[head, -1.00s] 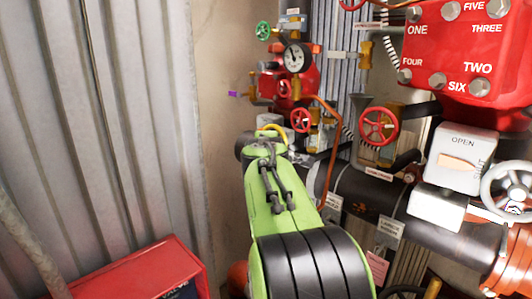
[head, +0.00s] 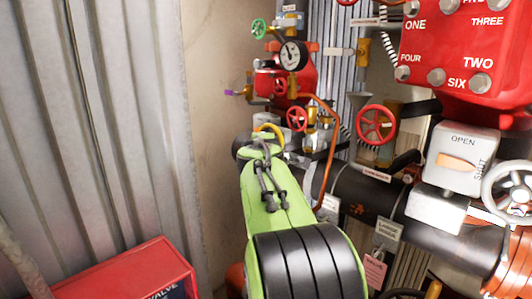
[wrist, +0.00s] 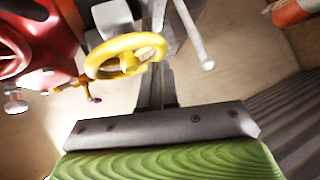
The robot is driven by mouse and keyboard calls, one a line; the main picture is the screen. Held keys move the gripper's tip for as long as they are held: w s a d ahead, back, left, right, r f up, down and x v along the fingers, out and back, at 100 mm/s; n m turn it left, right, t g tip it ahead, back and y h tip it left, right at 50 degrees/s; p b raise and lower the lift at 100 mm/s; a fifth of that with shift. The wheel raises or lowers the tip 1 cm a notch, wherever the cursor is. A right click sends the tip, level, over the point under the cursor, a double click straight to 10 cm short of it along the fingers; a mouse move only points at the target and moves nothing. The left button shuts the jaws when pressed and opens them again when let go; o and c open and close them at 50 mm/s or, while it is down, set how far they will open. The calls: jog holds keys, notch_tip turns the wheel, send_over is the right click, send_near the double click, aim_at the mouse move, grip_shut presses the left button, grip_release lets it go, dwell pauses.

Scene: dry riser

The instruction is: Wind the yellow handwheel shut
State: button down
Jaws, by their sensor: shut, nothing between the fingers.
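My gripper (wrist: 157,60) is shut and empty. Its narrow grey fingers run up from the wide grey palm, just right of the wheel's rim. The fingertips are hard to make out, and I cannot tell whether they touch the rim.
A red valve body (wrist: 40,35) with a red wheel (wrist: 12,55) is left of the yellow wheel in the wrist view. A pale rod (wrist: 194,36) stands to the right. The head view shows red handwheels (head: 376,124), a gauge (head: 292,55) and a black pipe (head: 375,200).

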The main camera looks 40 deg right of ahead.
notch_tip(320, 180, up, 5)
jog(key=w+p, duration=0.2)
jog(key=p, duration=0.4)
jog(key=s+b, duration=0.3)
jog(key=s, duration=0.2)
jog(key=shift+b, duration=0.4)
